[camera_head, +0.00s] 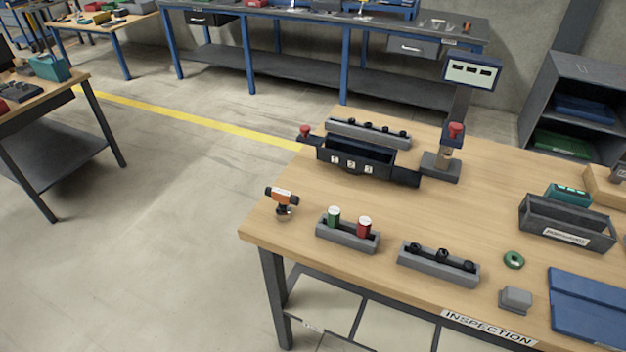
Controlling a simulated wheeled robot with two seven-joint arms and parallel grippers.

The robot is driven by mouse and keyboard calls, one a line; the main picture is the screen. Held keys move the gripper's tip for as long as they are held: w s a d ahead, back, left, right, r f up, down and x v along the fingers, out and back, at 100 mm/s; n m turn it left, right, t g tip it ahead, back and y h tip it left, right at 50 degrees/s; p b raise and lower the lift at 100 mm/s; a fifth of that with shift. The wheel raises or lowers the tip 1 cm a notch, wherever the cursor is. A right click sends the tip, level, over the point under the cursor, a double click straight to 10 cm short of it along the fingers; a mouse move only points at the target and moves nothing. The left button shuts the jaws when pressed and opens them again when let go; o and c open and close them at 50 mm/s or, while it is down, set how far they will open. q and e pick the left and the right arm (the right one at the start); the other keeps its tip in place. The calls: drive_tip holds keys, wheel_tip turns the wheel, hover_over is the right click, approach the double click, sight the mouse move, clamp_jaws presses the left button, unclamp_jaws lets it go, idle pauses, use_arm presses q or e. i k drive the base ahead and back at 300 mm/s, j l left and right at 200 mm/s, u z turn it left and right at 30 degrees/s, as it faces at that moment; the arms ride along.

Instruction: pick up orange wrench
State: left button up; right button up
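An orange and black tool (283,199), which may be the orange wrench, stands at the left edge of the wooden inspection table (430,215). It rests on a small round base, with its orange and black part on top. No other orange tool is clear on this table. Neither of my grippers is in view.
Right of the tool is a grey block (347,235) with a green and a red cylinder. Another grey block (438,264) holds black pieces. Behind are a black numbered fixture (355,160) and a display post (472,72). Open floor (170,220) lies left.

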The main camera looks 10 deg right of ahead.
sight(284, 198)
drive_tip(key=i+j+z, duration=0.2)
drive_tip(key=j, duration=0.15)
drive_tip(key=i+j+z, duration=0.15)
drive_tip(key=j, duration=0.2)
drive_tip(key=j+z, duration=0.2)
drive_tip(key=j, duration=0.15)
drive_tip(key=i+j+z, duration=0.2)
drive_tip(key=j, duration=0.2)
drive_tip(key=k, duration=0.1)
